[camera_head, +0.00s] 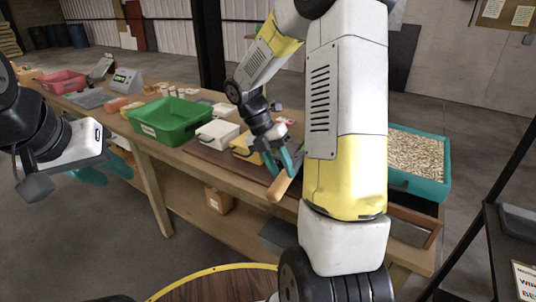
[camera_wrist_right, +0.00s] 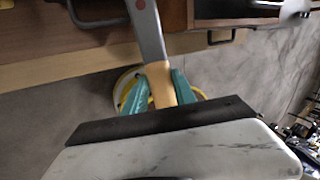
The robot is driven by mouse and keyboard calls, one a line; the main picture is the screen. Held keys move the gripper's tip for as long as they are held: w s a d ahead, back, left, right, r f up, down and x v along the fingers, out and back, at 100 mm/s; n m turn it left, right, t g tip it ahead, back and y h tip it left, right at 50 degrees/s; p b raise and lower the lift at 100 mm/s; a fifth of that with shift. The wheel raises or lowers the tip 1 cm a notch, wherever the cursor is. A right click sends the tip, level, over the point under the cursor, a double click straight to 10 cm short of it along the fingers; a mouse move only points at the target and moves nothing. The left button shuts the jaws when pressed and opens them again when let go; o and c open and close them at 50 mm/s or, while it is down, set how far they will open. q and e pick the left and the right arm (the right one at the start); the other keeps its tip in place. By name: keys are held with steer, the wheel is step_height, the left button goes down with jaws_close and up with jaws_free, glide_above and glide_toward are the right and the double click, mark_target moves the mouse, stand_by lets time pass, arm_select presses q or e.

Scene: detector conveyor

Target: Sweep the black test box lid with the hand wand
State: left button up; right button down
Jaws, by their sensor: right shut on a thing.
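My right gripper (camera_head: 289,163) is shut on the tan handle of the hand wand (camera_head: 280,186), in front of the table's front edge. In the right wrist view my right gripper (camera_wrist_right: 160,88) has its teal fingers on both sides of the handle, and the wand's grey shaft (camera_wrist_right: 147,30) with a red dot points to the top. A black item (camera_wrist_right: 236,9) shows at the top edge there; I cannot tell whether it is the black test box. In the head view my right arm hides that part of the table. My left gripper (camera_head: 103,170) is open and empty, in front of the table.
A green bin (camera_head: 165,132), a white box (camera_head: 216,140) and a yellow box (camera_head: 241,154) stand in a row on the table. A red bin (camera_head: 62,82) is at the far left. A teal tray of pale pellets (camera_head: 420,188) is to the right. Floor shows in front.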

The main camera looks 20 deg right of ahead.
steer(key=shift+a+f, duration=0.1)
steer(key=shift+f, duration=0.5)
steer(key=shift+w+a, duration=1.15)
steer(key=shift+a, duration=0.1)
steer(key=shift+w, duration=0.15)
stand_by(3.5)
